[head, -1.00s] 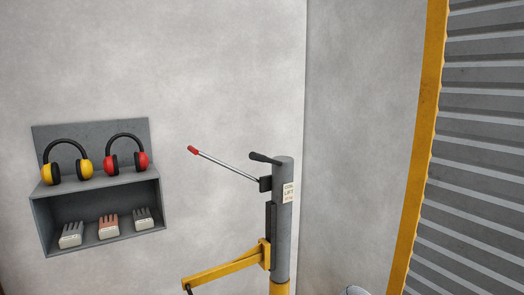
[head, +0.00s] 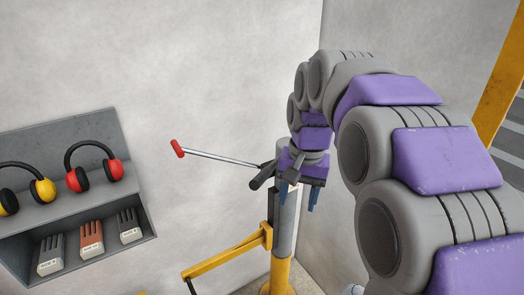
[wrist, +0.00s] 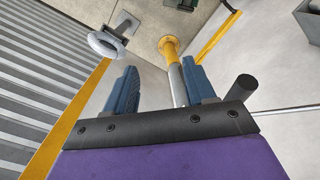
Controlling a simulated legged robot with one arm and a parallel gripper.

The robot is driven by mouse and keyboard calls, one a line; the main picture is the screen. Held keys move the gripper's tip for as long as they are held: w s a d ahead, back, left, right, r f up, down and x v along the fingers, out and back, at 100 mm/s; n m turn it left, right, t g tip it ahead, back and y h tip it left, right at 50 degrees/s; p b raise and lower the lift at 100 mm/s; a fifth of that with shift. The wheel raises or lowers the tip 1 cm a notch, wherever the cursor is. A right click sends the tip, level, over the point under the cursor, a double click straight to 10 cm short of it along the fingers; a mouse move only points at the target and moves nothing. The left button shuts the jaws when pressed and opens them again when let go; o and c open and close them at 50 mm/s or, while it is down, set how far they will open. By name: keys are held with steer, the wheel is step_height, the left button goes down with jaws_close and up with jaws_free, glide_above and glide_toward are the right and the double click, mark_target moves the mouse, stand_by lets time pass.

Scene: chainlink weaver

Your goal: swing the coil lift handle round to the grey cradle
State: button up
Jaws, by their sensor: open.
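The coil lift is a grey post (head: 287,222) on a yellow base (head: 279,275), in the head view's lower middle. Its handle (head: 218,157), a thin silver rod with a red grip (head: 177,148), points left and slightly up from the post's top. A dark stub (head: 262,178) also sticks out left there; I cannot tell whether it is the grey cradle. My gripper (head: 298,196) is open and empty at the post's top, well right of the red grip. In the wrist view the post (wrist: 177,83) shows beyond the open fingers (wrist: 159,70), and a dark round bar (wrist: 243,86) is right of them.
A yellow bracket arm (head: 228,252) reaches left from the post, below the handle. A grey wall shelf (head: 48,157) with ear defenders and gloves is at left. A ribbed shutter (wrist: 42,70) with a yellow frame stands at right. The wall behind the handle is bare.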

step_height(320, 180, up, 13)
steer(key=m+p, duration=0.1)
steer(key=p, duration=0.8)
glide_above(262, 173)
steer(key=d, duration=0.1)
steer(key=shift+t, duration=0.4)
steer(key=f+p, duration=0.1)
steer(key=f, duration=0.5)
steer(key=f+p, duration=0.1)
steer(key=f, duration=0.5)
steer(key=a+f+p, duration=0.1)
steer(key=f, duration=0.4)
steer(key=shift+w+a+f, duration=0.1)
steer(key=shift+f, duration=0.3)
jaws_close()
